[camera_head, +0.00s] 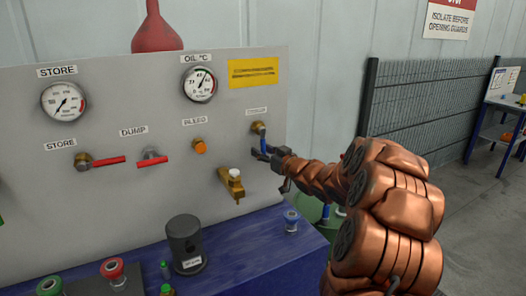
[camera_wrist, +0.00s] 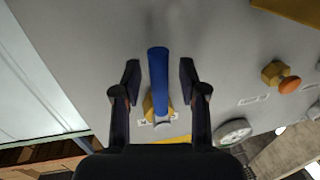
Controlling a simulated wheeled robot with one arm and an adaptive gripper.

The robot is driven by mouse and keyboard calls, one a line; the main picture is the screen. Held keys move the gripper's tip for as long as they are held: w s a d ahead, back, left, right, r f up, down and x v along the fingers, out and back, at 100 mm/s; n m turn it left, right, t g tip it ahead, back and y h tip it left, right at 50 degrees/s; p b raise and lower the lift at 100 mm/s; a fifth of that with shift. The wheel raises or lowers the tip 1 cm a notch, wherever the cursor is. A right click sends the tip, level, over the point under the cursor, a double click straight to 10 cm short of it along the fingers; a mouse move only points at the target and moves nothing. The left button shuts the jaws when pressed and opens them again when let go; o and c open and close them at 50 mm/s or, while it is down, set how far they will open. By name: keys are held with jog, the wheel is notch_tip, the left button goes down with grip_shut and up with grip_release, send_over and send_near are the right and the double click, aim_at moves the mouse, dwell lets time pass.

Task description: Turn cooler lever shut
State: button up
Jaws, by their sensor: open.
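The cooler lever is a blue handle on a brass valve (camera_head: 258,128) at the right of the grey panel. In the head view the lever (camera_head: 264,143) hangs down from the valve, partly hidden by my gripper (camera_head: 262,154). In the wrist view the blue lever (camera_wrist: 158,75) stands between the two black fingers of my gripper (camera_wrist: 159,82), with a visible gap on each side. The gripper is open and the fingers do not appear to touch the lever. The brass valve body shows behind the lever.
Left of the lever are an orange bleed knob (camera_head: 199,146), a brass tap (camera_head: 232,184) and the red dump lever (camera_head: 152,161). Below, a blue bench (camera_head: 250,254) carries a dark canister (camera_head: 185,243) and a small blue-topped item (camera_head: 291,219). A mesh fence (camera_head: 424,110) stands behind right.

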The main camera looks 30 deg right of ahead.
grip_shut()
dwell(0.3)
dwell(0.4)
